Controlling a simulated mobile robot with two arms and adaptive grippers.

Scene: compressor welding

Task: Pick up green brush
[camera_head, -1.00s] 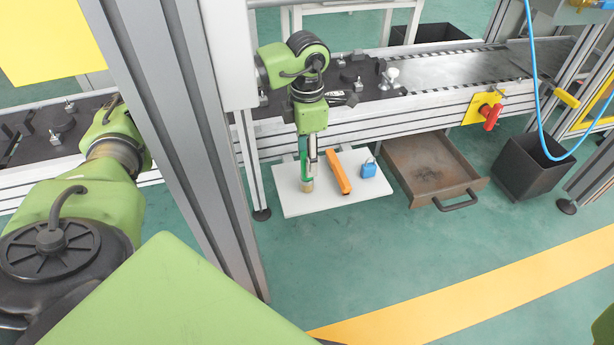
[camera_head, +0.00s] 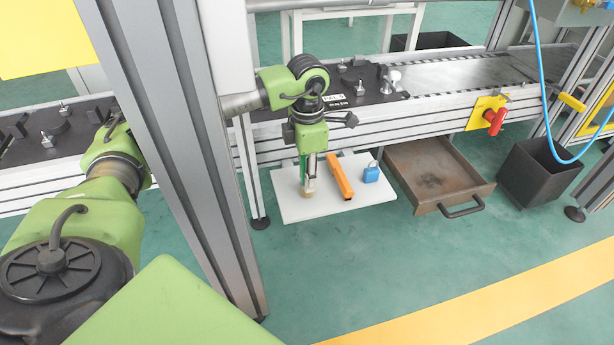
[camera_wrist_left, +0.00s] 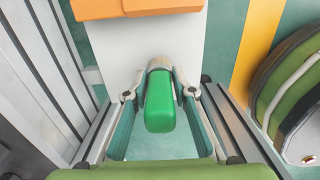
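The green brush (camera_wrist_left: 160,104) has a green handle and a pale tan end. In the head view, the brush (camera_head: 303,168) stands upright on the white board (camera_head: 286,208), partly hidden by my gripper. My left gripper (camera_head: 309,174) points down over it. In the left wrist view, the two fingers of this gripper (camera_wrist_left: 161,80) stand on either side of the brush, with narrow gaps between them and the brush. The fingers look open around it. My right gripper is not in view.
An orange tool (camera_head: 341,177) lies just right of the brush, with a blue padlock (camera_head: 371,173) beyond it. A brown open drawer (camera_head: 425,170) and a black bin (camera_head: 535,172) are farther right. A grey post (camera_head: 185,140) and the conveyor (camera_head: 450,72) stand close to the arm.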

